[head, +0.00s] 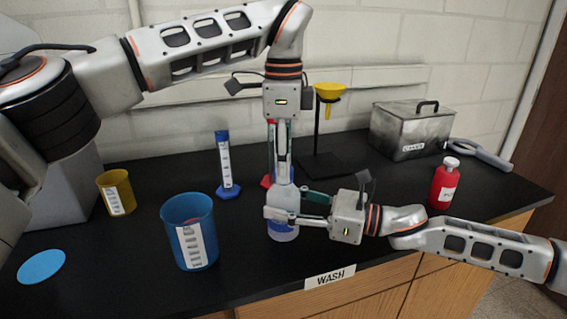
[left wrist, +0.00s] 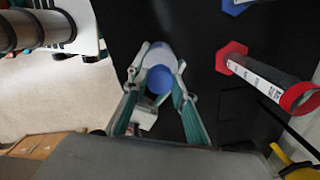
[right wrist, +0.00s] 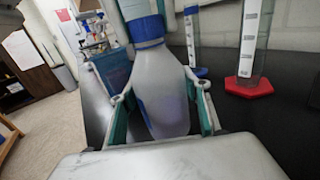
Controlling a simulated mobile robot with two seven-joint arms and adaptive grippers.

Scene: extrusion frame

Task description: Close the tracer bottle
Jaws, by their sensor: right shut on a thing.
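The tracer bottle (head: 284,228) is pale and translucent with a blue lower band, and stands upright on the black bench. My right gripper (head: 283,212) is shut around its body from the right; its fingers flank the bottle (right wrist: 165,95) in the right wrist view. A blue cap (right wrist: 147,28) sits at the bottle's neck; whether it is fully tightened cannot be told. My left gripper (head: 283,180) points down over the bottle's top. In the left wrist view its fingers stand apart on both sides of the blue cap (left wrist: 160,80).
A blue beaker (head: 190,232) stands left of the bottle, with a yellow cup (head: 116,193) farther left. Blue (head: 226,165) and red-based (left wrist: 265,80) cylinders stand close behind. A yellow funnel stand (head: 318,125), metal box (head: 411,130) and red bottle (head: 443,185) are right.

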